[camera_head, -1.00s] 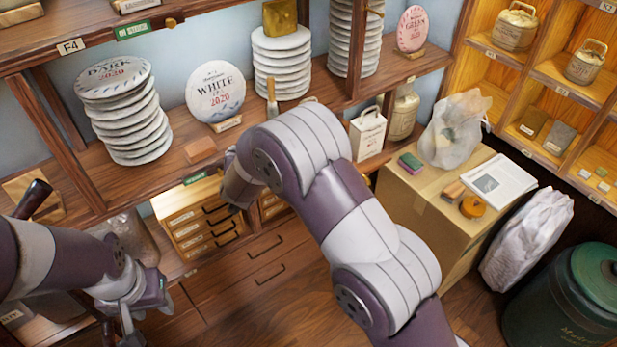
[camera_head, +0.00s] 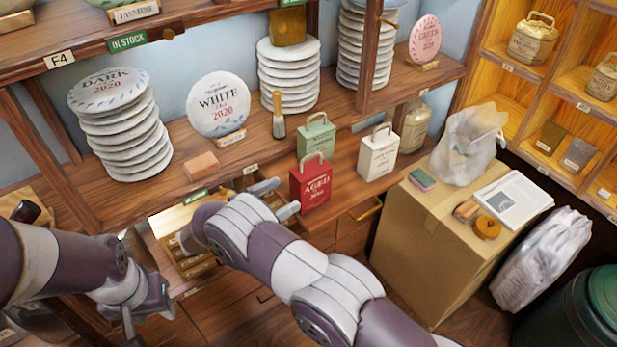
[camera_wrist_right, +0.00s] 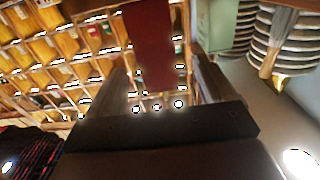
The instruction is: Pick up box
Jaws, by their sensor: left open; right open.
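A red tin box marked AGED (camera_head: 312,187) with a handle stands upright at the front edge of the wooden shelf. A pale green box (camera_head: 317,135) stands behind it, and a white box (camera_head: 378,156) stands to its right. My right gripper (camera_head: 277,199) is open just left of the red box, its fingers pointing toward it. In the right wrist view the red box (camera_wrist_right: 152,45) appears ahead, between the open fingers, and the green box (camera_wrist_right: 218,28) is to the right. I cannot tell whether a finger touches the red box. My left gripper (camera_head: 146,315) is open and empty at lower left.
Stacked tea cakes (camera_head: 122,130), a white cake on a stand (camera_head: 218,105) and a brush (camera_head: 278,115) are on the shelf. A small brown block (camera_head: 201,164) lies near the shelf edge. A cardboard carton (camera_head: 425,235) stands at right. Drawers are below my right arm.

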